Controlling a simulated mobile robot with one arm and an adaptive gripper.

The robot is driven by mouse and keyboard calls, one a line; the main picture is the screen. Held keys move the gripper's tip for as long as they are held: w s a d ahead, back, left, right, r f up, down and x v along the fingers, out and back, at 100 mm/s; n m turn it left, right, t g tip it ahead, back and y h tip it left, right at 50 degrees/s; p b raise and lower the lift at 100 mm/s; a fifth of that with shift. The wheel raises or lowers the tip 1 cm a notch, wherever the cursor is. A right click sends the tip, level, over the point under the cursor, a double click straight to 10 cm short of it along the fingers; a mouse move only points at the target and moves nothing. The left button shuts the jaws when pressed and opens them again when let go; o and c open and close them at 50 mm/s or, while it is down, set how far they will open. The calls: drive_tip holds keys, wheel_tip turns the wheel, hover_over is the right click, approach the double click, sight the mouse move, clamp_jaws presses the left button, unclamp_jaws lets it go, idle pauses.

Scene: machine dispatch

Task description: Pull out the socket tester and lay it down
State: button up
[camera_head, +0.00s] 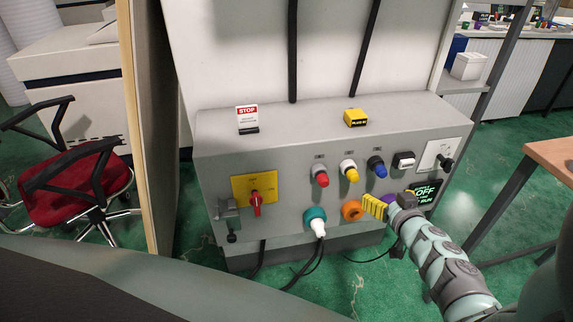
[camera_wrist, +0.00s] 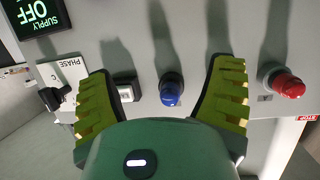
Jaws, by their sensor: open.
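No part is plainly marked as the socket tester. On the grey cabinet's sloping front in the head view, a teal round socket (camera_head: 315,216) has a white plug (camera_head: 319,230) with a black cable in it. An orange round fitting (camera_head: 352,210) sits to its right, and a purple fitting (camera_head: 389,199) is partly hidden behind my gripper. My gripper (camera_head: 377,206) is beside the orange and purple fittings. A small yellow box (camera_head: 355,118) with dark print rests on the cabinet ledge.
The panel carries red (camera_head: 320,178), yellow (camera_head: 350,171) and blue (camera_head: 376,166) knobs, a red rotary switch (camera_head: 256,200) and a "SUPPLY OFF" display (camera_wrist: 35,15). A STOP sign (camera_head: 247,119) stands on the ledge. The ledge between sign and yellow box is clear.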

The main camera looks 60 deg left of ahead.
drive_tip(key=s+a+f+n+g+b, duration=0.1)
drive_tip(key=s+f+b, duration=0.2)
drive_tip(key=f+b, duration=0.7)
drive_tip(key=shift+s+f+y, duration=0.3)
drive_tip(key=shift+f+y, duration=0.1)
drive_tip(key=shift+f, duration=0.35)
